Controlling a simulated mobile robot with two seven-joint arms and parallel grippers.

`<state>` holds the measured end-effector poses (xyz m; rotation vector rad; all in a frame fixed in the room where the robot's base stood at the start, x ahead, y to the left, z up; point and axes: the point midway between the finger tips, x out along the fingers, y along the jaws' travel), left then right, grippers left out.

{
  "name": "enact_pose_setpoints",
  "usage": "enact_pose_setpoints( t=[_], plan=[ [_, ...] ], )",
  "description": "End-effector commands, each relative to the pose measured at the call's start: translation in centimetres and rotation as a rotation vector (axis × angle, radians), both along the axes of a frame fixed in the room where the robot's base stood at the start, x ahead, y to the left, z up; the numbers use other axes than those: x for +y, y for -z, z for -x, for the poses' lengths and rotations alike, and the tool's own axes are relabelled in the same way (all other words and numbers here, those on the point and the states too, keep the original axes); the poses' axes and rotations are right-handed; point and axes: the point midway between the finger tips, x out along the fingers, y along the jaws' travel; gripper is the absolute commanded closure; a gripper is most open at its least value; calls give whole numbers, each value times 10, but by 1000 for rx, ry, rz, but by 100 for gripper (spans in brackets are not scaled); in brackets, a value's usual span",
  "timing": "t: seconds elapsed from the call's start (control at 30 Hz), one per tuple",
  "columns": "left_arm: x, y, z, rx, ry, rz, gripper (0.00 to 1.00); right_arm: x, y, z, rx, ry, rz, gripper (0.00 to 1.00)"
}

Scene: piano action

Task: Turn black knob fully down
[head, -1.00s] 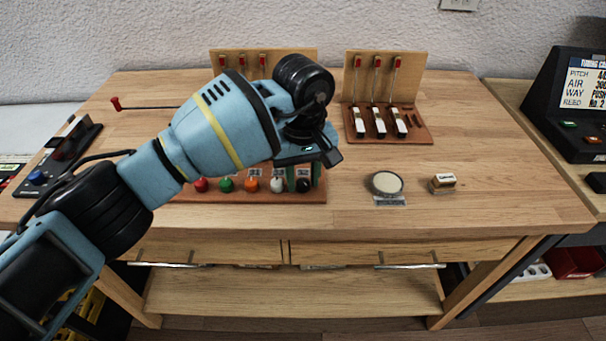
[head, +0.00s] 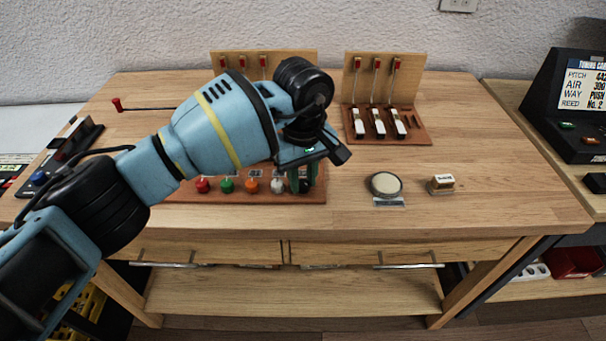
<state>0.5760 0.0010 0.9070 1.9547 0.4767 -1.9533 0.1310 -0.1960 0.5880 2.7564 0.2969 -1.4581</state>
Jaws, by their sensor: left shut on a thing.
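The black knob (head: 304,186) is at the right end of a row of coloured knobs on a brown wooden board (head: 240,197). My left gripper (head: 306,181) points down over the right end of this board, with its green fingers at the black knob. It is shut on the black knob, which is mostly hidden between the fingers. The knob's pointer and angle cannot be made out. My left arm covers the back of the board. My right gripper is not in view.
White (head: 277,185), orange (head: 251,186), green (head: 226,185) and red (head: 202,185) knobs sit left of the black one. A round pad (head: 385,184) and a small block (head: 441,183) lie to the right. A lever model (head: 378,124) stands behind.

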Motion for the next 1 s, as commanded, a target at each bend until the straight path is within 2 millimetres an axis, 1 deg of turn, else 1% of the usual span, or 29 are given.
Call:
enact_pose_setpoints(
  t=[0.37, 0.67, 1.0],
  plan=[
    [0, -2, 0, 1, -353, -1, 100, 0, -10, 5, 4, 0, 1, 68],
    [0, -2, 0, 1, -638, -1, 100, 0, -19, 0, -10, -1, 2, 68],
    [0, -2, 0, -2, -961, 0, 100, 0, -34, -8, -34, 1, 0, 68]
  ],
)
